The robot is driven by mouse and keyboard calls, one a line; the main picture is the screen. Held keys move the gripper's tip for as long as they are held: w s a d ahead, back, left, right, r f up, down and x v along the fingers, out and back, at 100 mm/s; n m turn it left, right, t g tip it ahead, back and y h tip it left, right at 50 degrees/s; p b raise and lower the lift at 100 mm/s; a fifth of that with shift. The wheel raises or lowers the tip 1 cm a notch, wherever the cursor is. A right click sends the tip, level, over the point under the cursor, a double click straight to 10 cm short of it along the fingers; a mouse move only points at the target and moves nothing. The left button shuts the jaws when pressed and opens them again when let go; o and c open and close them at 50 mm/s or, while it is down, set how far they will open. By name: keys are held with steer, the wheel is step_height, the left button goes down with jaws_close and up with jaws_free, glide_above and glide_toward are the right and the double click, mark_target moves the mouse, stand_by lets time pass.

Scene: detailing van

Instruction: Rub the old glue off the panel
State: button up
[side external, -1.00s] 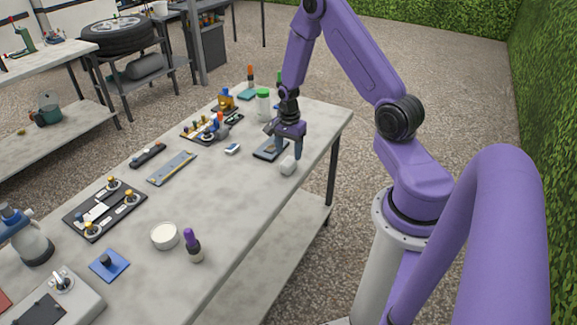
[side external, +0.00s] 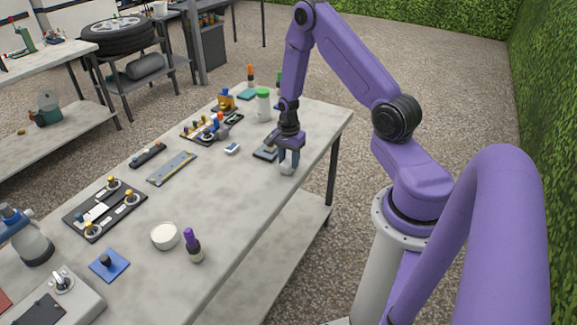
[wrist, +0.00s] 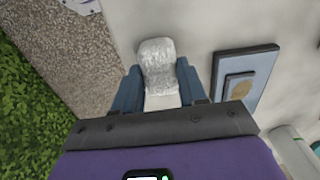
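A whitish block (side external: 287,169) with a rough, mottled top stands near the table's right edge. My gripper (side external: 288,160) points down over it, one blue finger on each side. In the wrist view the block (wrist: 157,62) fills most of the space between the fingers (wrist: 158,80). The gripper looks open around it; whether the fingers touch it is not clear. The dark-framed panel (wrist: 250,68) lies flat just beside, with a smaller plate on it bearing a brown patch (wrist: 241,88), likely the glue. In the side view the panel (side external: 262,154) is partly hidden by my gripper.
A green-capped bottle (side external: 263,105) stands behind my gripper. A small white-and-blue block (side external: 232,148), a long grey plate (side external: 171,168) and tool boards lie to the left. A round white tub (side external: 164,236) and purple-capped bottle (side external: 193,245) stand nearer. The table's right edge is close.

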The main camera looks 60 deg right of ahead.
steer(key=shift+r, duration=3)
steer(key=o, duration=0.4)
steer(key=c, duration=0.4)
steer(key=w+d+r, duration=0.2)
steer(key=w+d, duration=0.6)
steer(key=w, duration=0.2)
steer(key=shift+d, duration=0.4)
steer(key=shift+w+d+f, duration=0.1)
steer(key=shift+d+f, duration=0.1)
steer(key=shift+f, duration=0.65)
steer(key=shift+w+d+f, duration=0.15)
steer(key=shift+f, duration=0.75)
steer(key=shift+w+d+f, duration=0.1)
steer(key=shift+d+f, duration=0.1)
steer(key=shift+f, duration=0.65)
